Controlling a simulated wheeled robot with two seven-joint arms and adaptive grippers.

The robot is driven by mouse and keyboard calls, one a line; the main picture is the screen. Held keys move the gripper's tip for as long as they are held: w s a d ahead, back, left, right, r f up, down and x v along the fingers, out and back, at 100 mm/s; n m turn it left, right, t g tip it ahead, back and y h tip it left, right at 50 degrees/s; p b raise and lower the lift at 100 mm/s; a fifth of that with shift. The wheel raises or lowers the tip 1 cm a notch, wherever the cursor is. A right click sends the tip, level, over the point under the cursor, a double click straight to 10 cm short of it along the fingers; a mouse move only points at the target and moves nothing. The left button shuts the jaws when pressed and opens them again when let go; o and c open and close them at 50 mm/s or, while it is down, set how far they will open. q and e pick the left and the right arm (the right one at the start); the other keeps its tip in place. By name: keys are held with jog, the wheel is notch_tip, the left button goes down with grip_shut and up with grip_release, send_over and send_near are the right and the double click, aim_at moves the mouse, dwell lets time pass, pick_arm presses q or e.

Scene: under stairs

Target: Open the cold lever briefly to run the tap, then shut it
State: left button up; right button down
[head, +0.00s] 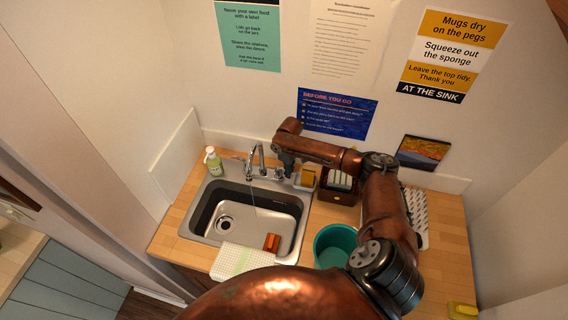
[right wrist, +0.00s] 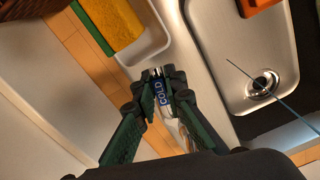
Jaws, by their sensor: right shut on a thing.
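The tap (head: 262,152) stands at the back of the steel sink (head: 236,208), and a thin stream of water falls from its spout into the basin. The stream also shows as a thin line in the right wrist view. The cold lever (right wrist: 161,92), marked COLD, sits between the fingers of my right gripper (right wrist: 158,88), which is shut on it. In the head view my right gripper (head: 285,170) is at the right side of the tap, and the arm hides part of the counter. My left gripper is in neither view.
A soap bottle (head: 213,162) stands left of the tap. A white tray (right wrist: 150,45) with a yellow sponge (right wrist: 112,22) is close beside my right gripper. An orange block (head: 271,242) lies in the sink. A teal tub (head: 334,238) and a cloth (head: 240,261) are at the front.

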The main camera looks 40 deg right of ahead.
jog(key=a+m+p, duration=0.1)
jog(key=p, duration=0.1)
jog(key=m+p, duration=0.2)
jog(key=shift+s+a+r, duration=0.1)
jog(key=shift+a+r, duration=0.15)
jog(key=shift+a, duration=0.15)
jog(key=shift+a+f+m+p, duration=0.1)
jog(key=shift+m+p, duration=0.3)
jog(key=shift+p, duration=0.1)
jog(key=shift+f, duration=0.1)
